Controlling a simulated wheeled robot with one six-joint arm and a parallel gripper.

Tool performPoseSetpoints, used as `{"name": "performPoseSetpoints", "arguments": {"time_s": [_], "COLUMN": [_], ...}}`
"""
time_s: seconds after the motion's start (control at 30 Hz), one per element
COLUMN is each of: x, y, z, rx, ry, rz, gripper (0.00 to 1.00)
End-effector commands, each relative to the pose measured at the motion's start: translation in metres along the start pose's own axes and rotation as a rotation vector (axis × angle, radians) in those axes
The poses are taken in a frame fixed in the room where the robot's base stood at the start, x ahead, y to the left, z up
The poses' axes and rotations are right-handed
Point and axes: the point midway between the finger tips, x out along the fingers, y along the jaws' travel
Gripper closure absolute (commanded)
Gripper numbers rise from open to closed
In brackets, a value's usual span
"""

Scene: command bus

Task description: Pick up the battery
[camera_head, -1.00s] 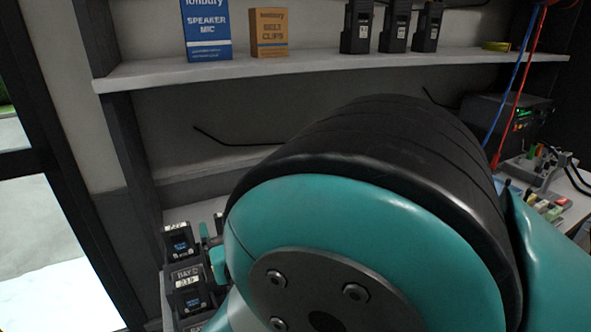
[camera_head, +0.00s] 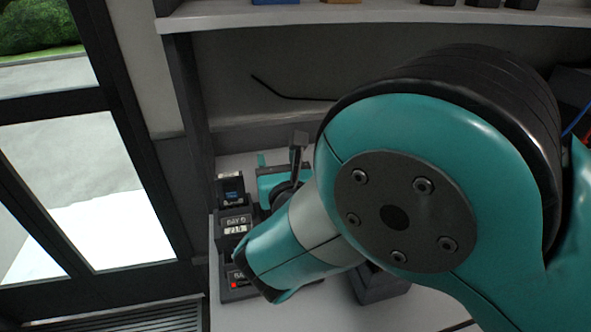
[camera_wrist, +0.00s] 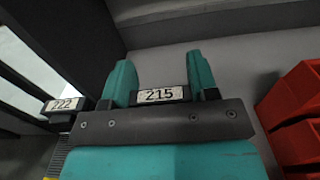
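In the wrist view, a black block labelled 215 (camera_wrist: 160,95), which looks like a battery, shows between the two teal fingers of my gripper (camera_wrist: 160,82). The fingers stand apart on either side of it; I see no clear squeeze, and the bar hides its lower part. A second black block labelled 222 (camera_wrist: 62,104) lies to the left.
The charger stands at the counter's left end, beside a dark-framed glass door (camera_head: 85,190). A shelf (camera_head: 400,16) runs above the counter. Red bins (camera_wrist: 296,115) stand at the right in the wrist view. My arm hides much of the counter.

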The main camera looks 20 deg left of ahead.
Motion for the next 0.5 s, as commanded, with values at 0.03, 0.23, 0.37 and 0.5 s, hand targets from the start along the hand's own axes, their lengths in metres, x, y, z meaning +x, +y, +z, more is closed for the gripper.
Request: {"name": "performPoseSetpoints", "arguments": {"time_s": [0.03,0.23,0.37,0.5], "x": [0.0,0.0,0.0,0.0], "y": [0.0,0.0,0.0,0.0], "z": [0.0,0.0,0.002,0.012], "rx": [0.0,0.0,0.0,0.001], "ry": [0.0,-0.001,-0.001,-0.002], "rz": [0.0,0.0,-0.001,-0.001], "gripper": [0.67,0.72,0.72,0.72]}}
